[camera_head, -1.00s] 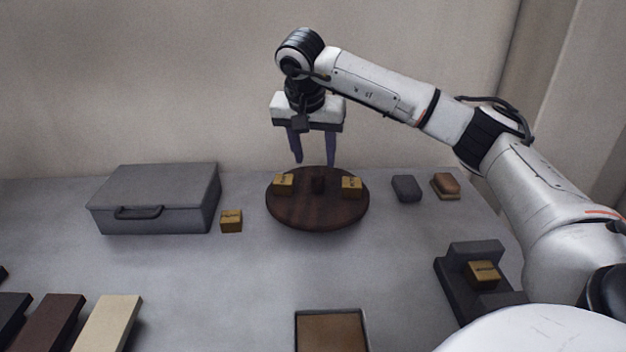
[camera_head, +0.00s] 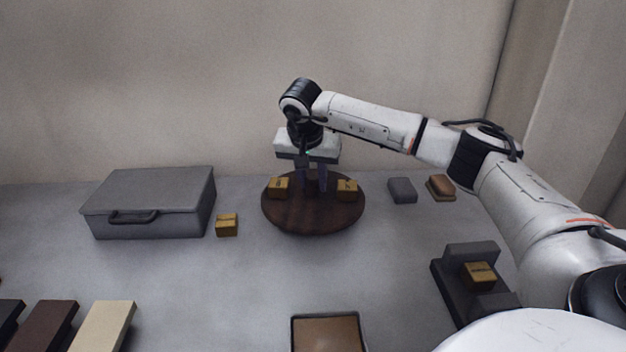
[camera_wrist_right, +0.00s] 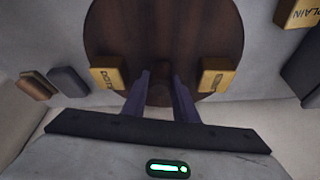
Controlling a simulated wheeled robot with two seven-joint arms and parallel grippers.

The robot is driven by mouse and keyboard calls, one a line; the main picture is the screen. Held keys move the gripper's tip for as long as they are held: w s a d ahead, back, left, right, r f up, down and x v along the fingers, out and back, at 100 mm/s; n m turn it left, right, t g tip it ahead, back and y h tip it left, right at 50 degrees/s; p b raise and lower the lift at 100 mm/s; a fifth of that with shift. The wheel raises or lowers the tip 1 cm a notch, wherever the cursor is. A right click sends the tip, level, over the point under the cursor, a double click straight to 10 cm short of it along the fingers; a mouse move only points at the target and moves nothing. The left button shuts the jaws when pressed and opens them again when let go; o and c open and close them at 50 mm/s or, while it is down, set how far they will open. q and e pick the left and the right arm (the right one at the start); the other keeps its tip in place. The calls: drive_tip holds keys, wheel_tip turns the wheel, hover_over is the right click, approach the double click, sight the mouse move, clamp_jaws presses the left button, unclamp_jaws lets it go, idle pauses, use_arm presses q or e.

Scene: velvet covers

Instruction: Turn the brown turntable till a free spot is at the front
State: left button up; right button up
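The brown turntable (camera_head: 313,220) is a dark wooden disc on the grey table. A yellow-brown box (camera_head: 278,188) sits on its left side and another box (camera_head: 347,190) on its right side; its front is bare. A short dark peg (camera_head: 312,181) stands up between the boxes, toward the back. The wrist view shows the fingers (camera_wrist_right: 161,88) flanking the peg, with a box beside each. My left gripper is not in view.
A grey case (camera_head: 150,203) and a loose yellow-brown box (camera_head: 227,225) stand left of the turntable. A grey block (camera_head: 402,190) and a brown item (camera_head: 441,187) lie to its right. A dark holder (camera_head: 462,290) with a box and a brown tray (camera_head: 328,335) are nearer.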

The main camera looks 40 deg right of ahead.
clamp_jaws()
drive_tip(key=shift+r+n+p, duration=0.2)
drive_tip(key=shift+n+p, duration=0.3)
drive_tip(key=shift+p, duration=0.1)
drive_tip(key=shift+f+n, duration=0.15)
drive_tip(key=shift+n, duration=0.15)
drive_tip(key=o, duration=0.6)
unclamp_jaws()
drive_tip(key=v, duration=1)
drive_tip(key=shift+s, duration=0.25)
